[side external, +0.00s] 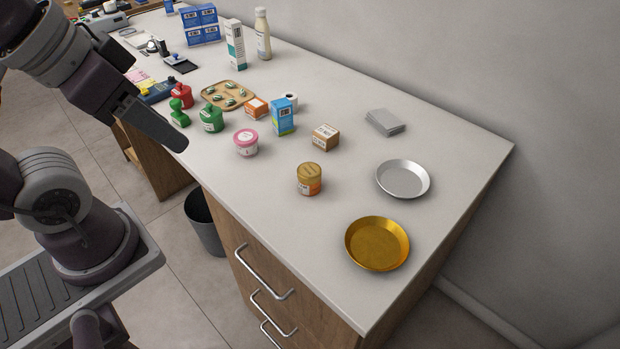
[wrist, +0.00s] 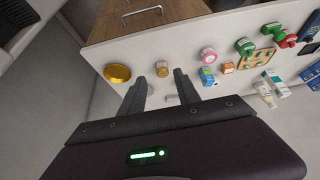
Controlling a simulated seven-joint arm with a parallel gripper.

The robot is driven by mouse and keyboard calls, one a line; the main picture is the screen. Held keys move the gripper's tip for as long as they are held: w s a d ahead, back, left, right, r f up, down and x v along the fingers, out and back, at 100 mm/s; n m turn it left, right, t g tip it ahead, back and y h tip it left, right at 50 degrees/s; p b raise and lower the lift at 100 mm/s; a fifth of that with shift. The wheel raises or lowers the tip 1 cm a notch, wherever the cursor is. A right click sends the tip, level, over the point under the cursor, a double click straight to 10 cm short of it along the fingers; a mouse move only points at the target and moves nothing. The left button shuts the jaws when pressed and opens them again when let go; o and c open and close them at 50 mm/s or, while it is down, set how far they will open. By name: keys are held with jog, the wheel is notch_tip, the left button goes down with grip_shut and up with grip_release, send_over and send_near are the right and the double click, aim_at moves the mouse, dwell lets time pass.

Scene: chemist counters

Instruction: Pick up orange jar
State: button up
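The orange jar (side external: 309,180) stands upright on the white counter, with a tan-gold lid and a label on its side. It also shows in the wrist view (wrist: 162,69), small and seen from a distance, beyond the fingertips. My gripper (wrist: 159,80) is open and empty in the wrist view, its two dark fingers apart. In the side external view my gripper (side external: 184,148) hangs in the air near the counter's left edge, well left of the jar and touching nothing.
A gold dish (side external: 377,246) and a silver dish (side external: 403,180) lie right of the jar. A pink jar (side external: 246,142), a brown box (side external: 325,137) and a blue box (side external: 283,117) stand behind it. Several green and red containers are farther left. Counter around the jar is clear.

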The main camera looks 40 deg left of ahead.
jog(key=o, duration=0.6)
